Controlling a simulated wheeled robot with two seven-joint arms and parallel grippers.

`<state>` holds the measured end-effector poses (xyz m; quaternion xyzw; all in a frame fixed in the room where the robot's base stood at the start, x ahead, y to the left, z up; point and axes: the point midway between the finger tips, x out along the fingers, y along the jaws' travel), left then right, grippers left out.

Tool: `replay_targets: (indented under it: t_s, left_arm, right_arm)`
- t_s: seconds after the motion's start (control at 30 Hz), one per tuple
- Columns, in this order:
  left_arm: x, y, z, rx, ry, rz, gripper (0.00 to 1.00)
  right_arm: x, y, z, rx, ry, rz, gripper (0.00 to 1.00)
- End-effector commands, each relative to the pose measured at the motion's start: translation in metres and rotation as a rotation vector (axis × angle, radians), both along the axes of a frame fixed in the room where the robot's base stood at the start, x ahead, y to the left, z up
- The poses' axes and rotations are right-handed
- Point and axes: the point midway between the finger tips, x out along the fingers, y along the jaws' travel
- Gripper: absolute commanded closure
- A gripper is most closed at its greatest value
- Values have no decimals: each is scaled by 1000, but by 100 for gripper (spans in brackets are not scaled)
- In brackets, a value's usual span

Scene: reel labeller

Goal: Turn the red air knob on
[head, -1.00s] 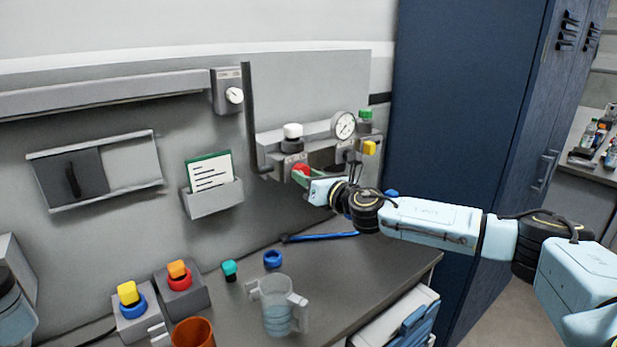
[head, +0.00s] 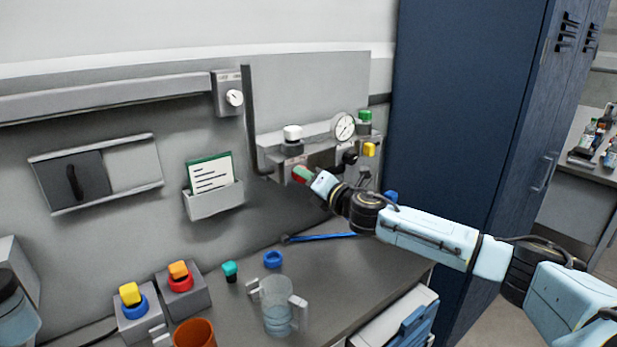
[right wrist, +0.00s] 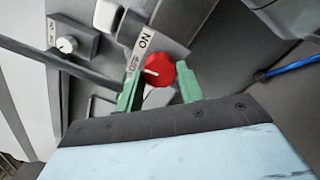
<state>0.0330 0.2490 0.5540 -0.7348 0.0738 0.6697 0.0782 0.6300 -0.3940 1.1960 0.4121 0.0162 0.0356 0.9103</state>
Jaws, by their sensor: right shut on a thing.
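The red air knob (right wrist: 160,73) sits on the grey wall unit, with a white pointer mark on its face and a label reading ON beside it. In the head view the red knob (head: 300,172) is mostly hidden by my right gripper (head: 304,174). In the right wrist view the two green fingers of my right gripper (right wrist: 158,88) stand on either side of the knob and are closed on it. The pointer mark points to the left in that view, towards the label. My left gripper is not in view.
A gauge (head: 344,127), a white knob (head: 293,132), a green cap (head: 365,116) and a yellow cap (head: 369,149) are close around the wall unit. A dark vertical bar (head: 249,115) stands to its left. A clear jug (head: 275,305) and several coloured parts stand on the bench below.

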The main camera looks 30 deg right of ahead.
Motion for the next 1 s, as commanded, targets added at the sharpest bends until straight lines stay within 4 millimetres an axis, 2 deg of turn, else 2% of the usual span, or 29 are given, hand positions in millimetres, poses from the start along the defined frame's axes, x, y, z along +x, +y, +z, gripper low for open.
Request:
replay_targets:
  t_s: [0.6,1.0]
  left_arm:
    - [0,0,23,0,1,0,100]
    - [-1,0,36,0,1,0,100]
  right_arm:
    - [0,0,0,582,46,-2,85]
    - [0,0,1,845,66,-2,85]
